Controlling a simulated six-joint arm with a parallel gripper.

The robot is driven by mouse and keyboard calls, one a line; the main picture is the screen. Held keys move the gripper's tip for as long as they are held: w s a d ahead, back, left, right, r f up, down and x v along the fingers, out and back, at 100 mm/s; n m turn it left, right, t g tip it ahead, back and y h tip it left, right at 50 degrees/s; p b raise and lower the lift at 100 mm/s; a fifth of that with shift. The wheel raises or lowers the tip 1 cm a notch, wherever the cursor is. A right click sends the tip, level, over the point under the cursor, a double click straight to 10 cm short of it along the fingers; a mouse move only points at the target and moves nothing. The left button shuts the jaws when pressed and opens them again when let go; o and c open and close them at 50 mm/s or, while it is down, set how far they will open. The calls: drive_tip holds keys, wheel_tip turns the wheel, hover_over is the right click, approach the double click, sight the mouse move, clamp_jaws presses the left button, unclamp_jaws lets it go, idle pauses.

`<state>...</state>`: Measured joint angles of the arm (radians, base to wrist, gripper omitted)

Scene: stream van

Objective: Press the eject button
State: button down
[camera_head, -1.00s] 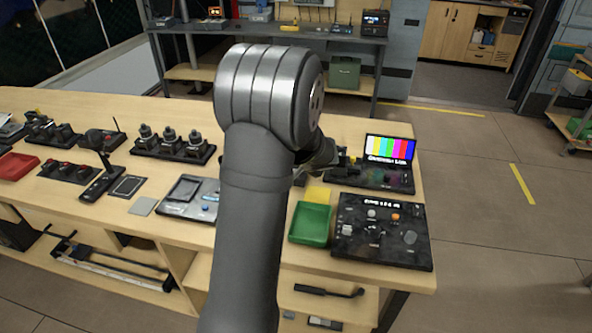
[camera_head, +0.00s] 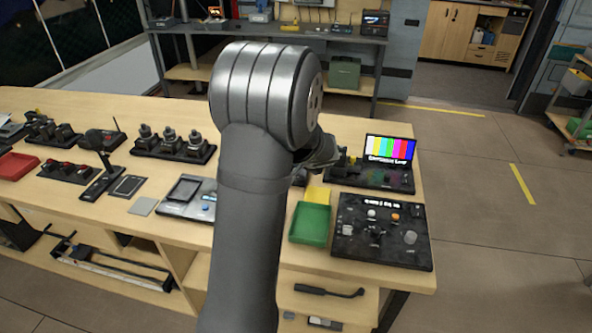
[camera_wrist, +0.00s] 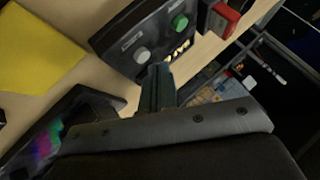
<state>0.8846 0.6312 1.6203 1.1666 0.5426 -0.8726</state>
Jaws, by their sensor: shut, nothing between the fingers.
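In the wrist view, a dark control box (camera_wrist: 135,28) carries a round grey button (camera_wrist: 142,54), a round green button (camera_wrist: 180,22) and a small row of lit yellowish marks. Its labels are too small to read, so I cannot tell which button is eject. My gripper (camera_wrist: 157,70) is shut and empty, its tips close to the box's near edge by the grey button. I cannot tell whether they touch. In the head view my arm hides the fingers, and the box is mostly hidden behind my wrist.
A yellow pad (camera_wrist: 38,48) lies left of the box, and a red object (camera_wrist: 222,20) is at its right. In the head view, a colour-bar screen unit (camera_head: 390,149), a green tray (camera_head: 310,224) and a black knob panel (camera_head: 380,245) stand at the table's right end.

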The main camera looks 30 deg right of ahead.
drive_tip(key=shift+r, duration=0.1)
drive_tip(key=shift+r, duration=2.5)
drive_tip(key=shift+r, duration=1.9)
